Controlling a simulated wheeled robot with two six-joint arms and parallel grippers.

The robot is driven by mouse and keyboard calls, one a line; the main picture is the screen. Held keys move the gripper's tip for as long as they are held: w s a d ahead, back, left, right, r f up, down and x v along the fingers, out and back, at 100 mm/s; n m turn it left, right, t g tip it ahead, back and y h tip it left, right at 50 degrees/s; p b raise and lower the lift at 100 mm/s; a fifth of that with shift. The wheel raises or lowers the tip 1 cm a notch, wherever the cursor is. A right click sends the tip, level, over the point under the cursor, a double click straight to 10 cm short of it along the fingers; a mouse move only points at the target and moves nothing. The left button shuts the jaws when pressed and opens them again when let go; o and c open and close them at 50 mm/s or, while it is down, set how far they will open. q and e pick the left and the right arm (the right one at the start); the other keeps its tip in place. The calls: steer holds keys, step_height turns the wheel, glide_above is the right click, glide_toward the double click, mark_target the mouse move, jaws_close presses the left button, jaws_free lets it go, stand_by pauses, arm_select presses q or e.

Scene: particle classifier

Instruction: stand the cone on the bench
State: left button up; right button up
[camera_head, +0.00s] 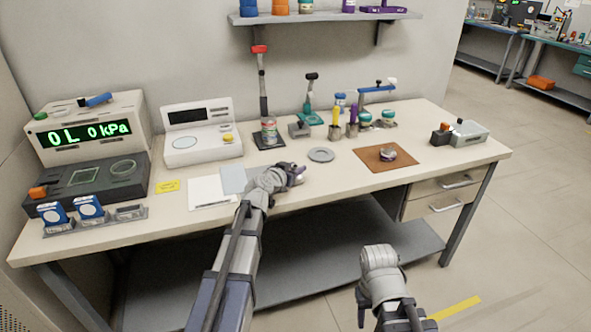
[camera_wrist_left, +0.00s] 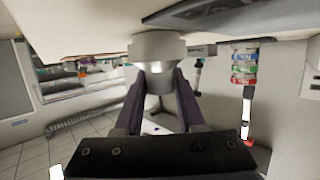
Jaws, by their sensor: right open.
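The cone (camera_wrist_left: 157,48) is a pale grey piece between the two dark purple fingers of my left gripper in the left wrist view, where the bench appears upside down. Its wide end faces the bench top; whether it touches cannot be told. My left gripper (camera_head: 295,173) is shut on the cone over the front of the bench (camera_head: 330,185). In the head view only a pale bit of the cone shows under the fingers. My right gripper (camera_head: 362,312) is low in front of the bench, empty and mostly hidden by its wrist.
A grey ring (camera_head: 321,155) lies just behind the left gripper. A brown mat (camera_head: 372,163) with a small round item is to the right. Bare bench lies between gripper and mat.

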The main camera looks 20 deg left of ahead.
arm_select(q)
steer(key=o, duration=0.5)
steer(key=shift+c, duration=0.2)
steer(key=shift+r+p, duration=0.2)
steer(key=shift+p, duration=0.1)
steer(key=p+v, duration=0.3)
steer(key=v, duration=0.9)
